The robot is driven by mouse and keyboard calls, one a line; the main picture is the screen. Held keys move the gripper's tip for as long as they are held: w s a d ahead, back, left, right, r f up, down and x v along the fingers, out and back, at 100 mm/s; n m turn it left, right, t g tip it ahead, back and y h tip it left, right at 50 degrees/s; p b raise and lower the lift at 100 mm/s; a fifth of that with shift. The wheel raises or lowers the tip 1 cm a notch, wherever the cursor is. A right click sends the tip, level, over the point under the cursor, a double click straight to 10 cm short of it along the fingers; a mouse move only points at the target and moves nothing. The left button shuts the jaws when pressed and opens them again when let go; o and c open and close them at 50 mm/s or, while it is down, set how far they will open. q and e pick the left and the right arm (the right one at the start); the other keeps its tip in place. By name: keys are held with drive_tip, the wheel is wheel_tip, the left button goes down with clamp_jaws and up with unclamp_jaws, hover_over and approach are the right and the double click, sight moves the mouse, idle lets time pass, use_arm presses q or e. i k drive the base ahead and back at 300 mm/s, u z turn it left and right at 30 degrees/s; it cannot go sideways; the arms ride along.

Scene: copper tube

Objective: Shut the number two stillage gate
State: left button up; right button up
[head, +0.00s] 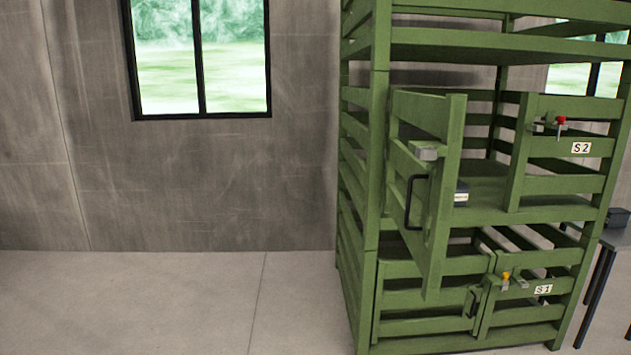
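The green stillage (378,150) stands at the right of the head view, with an upper and a lower bay. The upper bay's fixed panel bears an S2 label (581,148) and a latch with a red knob (561,121). The number two gate (442,200) is on the left of that bay and stands swung open, outward. It has a black handle (414,202) and a grey metal catch plate (426,153). A gap shows between the gate and the fixed panel. Neither of my grippers is in view.
A small dark box with a pale label (461,194) sits inside the upper bay, partly behind the gate. The lower gate (430,295), beside an S1 label (543,289) and yellow-knobbed latch (505,277), looks shut. A table (618,238) stands right. The floor at left is clear.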

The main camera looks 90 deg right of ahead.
sight(444, 117)
drive_tip(key=u, duration=0.9)
drive_tip(key=i, duration=0.15)
drive_tip(key=z, duration=2.5)
drive_tip(key=i, duration=0.25)
drive_tip(key=z, duration=2.05)
drive_tip(key=i, duration=1.75)
drive_tip(key=u, duration=0.3)
drive_tip(key=k, duration=0.45)
drive_tip(key=u, duration=0.1)
